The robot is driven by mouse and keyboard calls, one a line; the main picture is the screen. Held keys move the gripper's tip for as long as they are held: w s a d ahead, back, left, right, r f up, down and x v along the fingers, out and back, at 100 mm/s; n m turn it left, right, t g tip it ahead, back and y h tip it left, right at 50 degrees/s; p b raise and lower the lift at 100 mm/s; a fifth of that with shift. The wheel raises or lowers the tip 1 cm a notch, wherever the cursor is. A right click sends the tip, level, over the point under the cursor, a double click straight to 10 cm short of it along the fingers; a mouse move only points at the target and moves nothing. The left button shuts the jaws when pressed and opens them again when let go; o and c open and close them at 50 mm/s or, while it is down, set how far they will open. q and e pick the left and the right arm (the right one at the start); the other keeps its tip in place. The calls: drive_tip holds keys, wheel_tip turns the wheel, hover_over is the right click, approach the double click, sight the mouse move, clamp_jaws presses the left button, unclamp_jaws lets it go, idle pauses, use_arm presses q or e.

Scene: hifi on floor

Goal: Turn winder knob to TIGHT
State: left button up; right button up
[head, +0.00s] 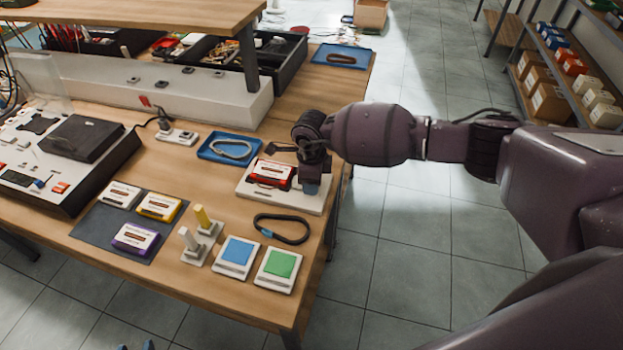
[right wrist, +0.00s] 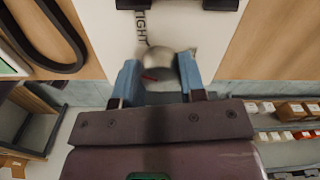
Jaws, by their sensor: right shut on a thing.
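The winder is a white board (head: 309,204) near the table's right edge, with a red cassette (head: 271,174) on it. Its grey knob (right wrist: 162,73) with a red mark shows in the right wrist view; the arm hides it in the head view. My right gripper (head: 313,186) is shut on this knob, and its blue fingers (right wrist: 159,78) stand on either side of it. The printed word TIGHT (right wrist: 141,26) is on the board, above the knob and slightly left. Two blue fingertips of my left gripper (head: 136,347) just show at the bottom edge, apart and empty.
A black belt loop (head: 282,229) lies in front of the winder, near blue (head: 237,251) and green (head: 281,264) pads. A blue tray (head: 229,148) with a grey loop is behind left. Several cassettes lie on a dark mat (head: 97,228). The floor right of the table is open.

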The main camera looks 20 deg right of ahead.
drive_tip(key=m+p, duration=0.1)
drive_tip(key=m, duration=0.4)
drive_tip(key=shift+r, duration=0.1)
drive_tip(key=shift+m+p, duration=0.3)
drive_tip(key=shift+m, duration=0.8)
drive_tip(key=o, duration=0.9)
